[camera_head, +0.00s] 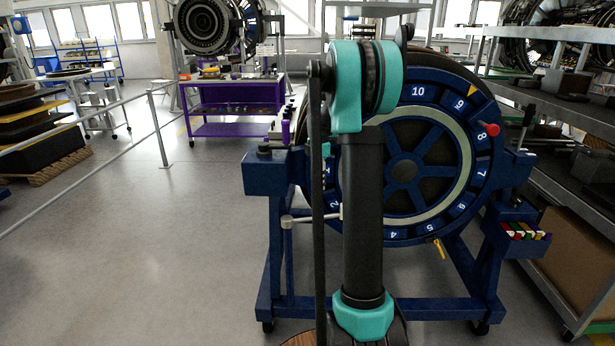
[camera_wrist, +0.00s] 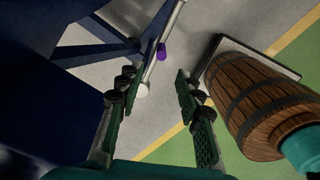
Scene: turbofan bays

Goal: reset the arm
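My arm stands upright in the middle of the head view, with teal joints and a dark link in front of the blue wheel stand. My gripper (camera_wrist: 158,82) shows in the wrist view with its two dark green fingers spread apart. Nothing is held between them. A pale rod with a white rounded end (camera_wrist: 142,91) shows beyond the fingers, close to the left fingertip in the picture; I cannot tell whether they touch. In the head view my gripper cannot be made out.
The blue stand (camera_head: 263,177) carries a numbered wheel (camera_head: 421,93) and a pale lever (camera_head: 303,218) at its left. A grey shelf rack (camera_head: 560,180) stands at right, a purple cart (camera_head: 235,84) behind. A railing (camera_head: 160,130) runs along the left. Floor left of the stand is clear.

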